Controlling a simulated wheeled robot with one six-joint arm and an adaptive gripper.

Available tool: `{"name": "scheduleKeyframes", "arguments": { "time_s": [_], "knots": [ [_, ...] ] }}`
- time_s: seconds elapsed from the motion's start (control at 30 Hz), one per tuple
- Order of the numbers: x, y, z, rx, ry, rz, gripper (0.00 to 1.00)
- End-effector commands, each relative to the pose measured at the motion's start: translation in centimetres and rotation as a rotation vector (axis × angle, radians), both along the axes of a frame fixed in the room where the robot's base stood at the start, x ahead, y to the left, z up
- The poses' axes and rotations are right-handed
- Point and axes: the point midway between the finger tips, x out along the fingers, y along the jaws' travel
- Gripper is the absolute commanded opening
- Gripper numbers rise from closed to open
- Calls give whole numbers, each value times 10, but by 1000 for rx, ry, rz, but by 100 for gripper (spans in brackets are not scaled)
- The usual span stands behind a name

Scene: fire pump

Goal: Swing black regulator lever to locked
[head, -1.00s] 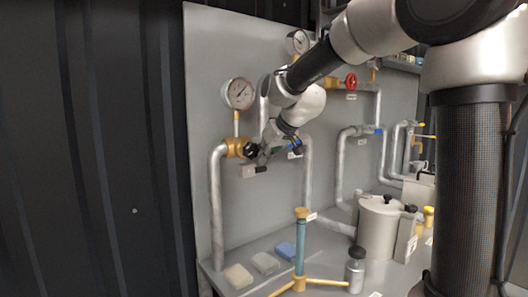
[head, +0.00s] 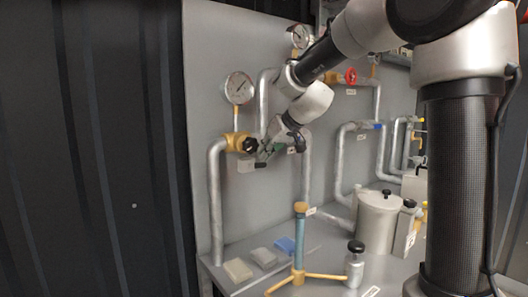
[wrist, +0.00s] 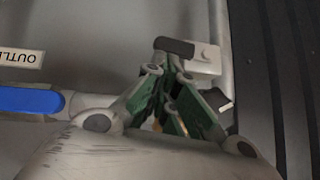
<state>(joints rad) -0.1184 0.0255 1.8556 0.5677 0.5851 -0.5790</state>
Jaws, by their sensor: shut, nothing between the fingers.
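The black lever (head: 261,164) shows its handle below the brass regulator (head: 237,142), just right of a small grey tag plate. In the wrist view the black handle (wrist: 174,47) lies across the picture just beyond my fingertips, beside the pale plate (wrist: 205,60). My gripper (head: 268,152) is right of the regulator's black knob (head: 250,145), close above the lever. In the wrist view its green-padded fingers (wrist: 163,78) are shut with nothing between them. I cannot tell whether the fingertips touch the handle. The lever's pivot is hidden.
A pressure gauge (head: 239,88) stands above the regulator. A blue lever (wrist: 30,100) and an OUTLET label (wrist: 22,59) are near my gripper. Pipes run up the grey panel. The bench holds a blue column on yellow legs (head: 299,245), a grey pot (head: 379,222) and several small blocks.

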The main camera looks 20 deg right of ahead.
Motion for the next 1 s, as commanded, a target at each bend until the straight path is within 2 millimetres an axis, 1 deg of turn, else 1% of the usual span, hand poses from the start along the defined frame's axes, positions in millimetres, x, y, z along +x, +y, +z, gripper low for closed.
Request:
{"name": "scheduleKeyframes", "arguments": {
  "time_s": [0.17, 0.53, 1.0],
  "knots": [
    [2, -6, -6, 91, 39, -6, 0],
    [6, -14, -29, 407, 171, -5, 0],
    [5, -12, -58, 821, 342, -3, 0]
  ]
}}
